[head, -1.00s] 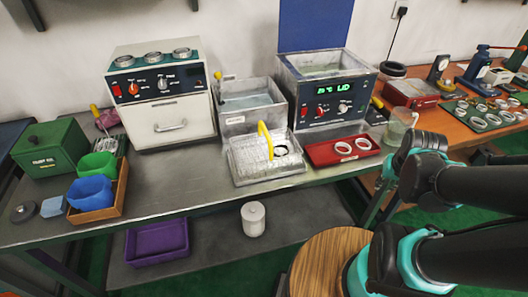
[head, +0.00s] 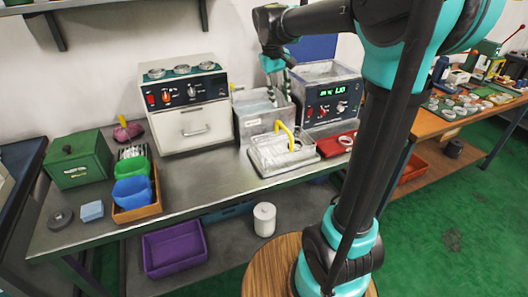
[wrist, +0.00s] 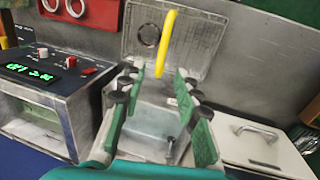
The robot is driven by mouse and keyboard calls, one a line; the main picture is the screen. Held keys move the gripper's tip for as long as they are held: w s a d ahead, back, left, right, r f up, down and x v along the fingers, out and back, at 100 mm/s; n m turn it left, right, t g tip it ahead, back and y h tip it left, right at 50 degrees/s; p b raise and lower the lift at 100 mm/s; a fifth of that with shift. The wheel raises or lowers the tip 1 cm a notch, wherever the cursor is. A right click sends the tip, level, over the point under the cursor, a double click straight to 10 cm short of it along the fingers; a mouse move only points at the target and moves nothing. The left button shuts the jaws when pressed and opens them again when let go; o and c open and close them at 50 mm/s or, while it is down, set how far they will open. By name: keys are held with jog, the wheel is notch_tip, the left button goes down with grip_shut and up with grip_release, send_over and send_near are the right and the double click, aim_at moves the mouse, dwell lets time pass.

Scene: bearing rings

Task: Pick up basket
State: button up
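The basket (head: 272,160) is a pale mesh tray with an upright yellow handle (head: 287,134). It sits on the metal bench in front of an open grey water tank (head: 250,124). In the wrist view the basket (wrist: 195,38) is at the top middle, its yellow handle (wrist: 165,42) rising towards the camera. My gripper (head: 279,95) is above the open tank, behind the basket and apart from it. In the wrist view my gripper (wrist: 160,74) is open, its green-padded fingers wide apart with nothing held between them.
Right of the tank stands a unit with a green display (head: 325,103); left, a white oven (head: 193,125). A red tray with white rings (head: 335,146) lies right of the basket. Blue and green bins (head: 132,190) are at the left. Bare bench (head: 205,180) lies left of the basket.

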aim_at(284, 126)
jog(key=f, duration=0.4)
jog(key=d+f, duration=0.1)
jog(key=f, duration=0.2)
jog(key=d+f, duration=0.1)
jog(key=f, duration=0.3)
jog(key=shift+w+f, duration=0.3)
jog(key=shift+w, duration=0.1)
jog(key=shift+d+f, duration=0.2)
jog(key=shift+f, duration=1.15)
jog(key=shift+d+f, duration=0.2)
jog(key=shift+f, duration=1.15)
grip_shut()
